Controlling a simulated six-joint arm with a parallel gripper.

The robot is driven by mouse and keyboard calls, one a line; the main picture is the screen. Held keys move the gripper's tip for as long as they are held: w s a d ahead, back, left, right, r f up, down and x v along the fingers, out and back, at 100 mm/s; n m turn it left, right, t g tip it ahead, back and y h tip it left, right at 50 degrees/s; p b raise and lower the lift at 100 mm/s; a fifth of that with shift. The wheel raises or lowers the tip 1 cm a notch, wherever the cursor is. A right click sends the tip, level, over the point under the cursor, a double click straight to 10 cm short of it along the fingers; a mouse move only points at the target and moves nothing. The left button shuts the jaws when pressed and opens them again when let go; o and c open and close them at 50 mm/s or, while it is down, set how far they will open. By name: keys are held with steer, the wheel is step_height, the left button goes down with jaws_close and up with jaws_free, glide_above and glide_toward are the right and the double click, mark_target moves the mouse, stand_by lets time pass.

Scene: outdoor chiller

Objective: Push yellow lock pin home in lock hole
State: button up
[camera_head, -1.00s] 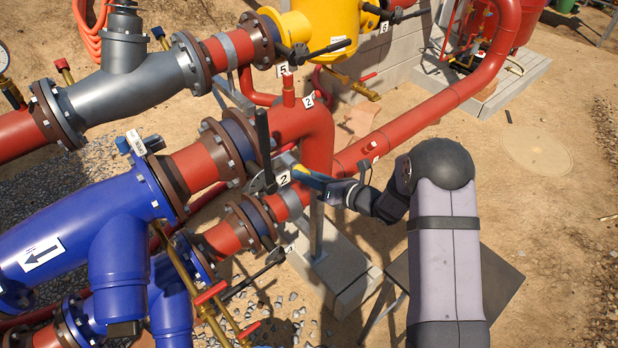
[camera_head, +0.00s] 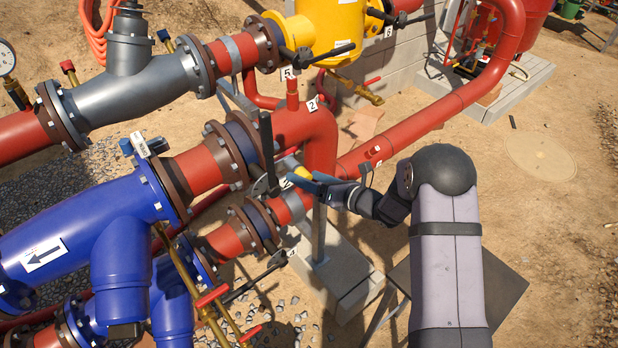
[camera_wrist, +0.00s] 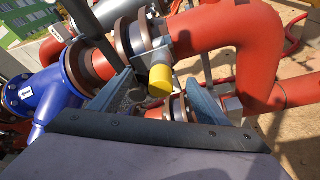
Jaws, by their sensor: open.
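The yellow lock pin (camera_wrist: 160,81) shows in the wrist view as a short round yellow head in front of a grey metal bracket (camera_wrist: 154,57) near the red pipe. My gripper (camera_wrist: 157,92) is open. Its blue-grey fingers stand on either side of the pin head, apart from it. In the camera_head view, my gripper (camera_head: 314,180) is beside the valve lever, with a small yellow patch of the pin (camera_head: 302,172) at its tips. The lock hole is hidden, and I cannot tell how deep the pin sits.
A dark upright valve lever (camera_head: 267,150) stands left of my gripper. Red pipe (camera_head: 318,130) bends close behind it. A blue strainer body (camera_head: 85,225) lies at left. A lower flanged pipe (camera_head: 265,220) runs below. Open sandy ground (camera_head: 540,200) is at right.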

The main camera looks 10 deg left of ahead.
steer(key=p+v, duration=0.1)
steer(key=v, duration=0.6)
steer(key=shift+p, duration=0.3)
steer(key=shift+d, duration=0.1)
steer(key=b+v, duration=0.2)
steer(key=v, duration=0.5)
steer(key=shift+b, duration=0.3)
steer(key=shift+s, duration=0.15)
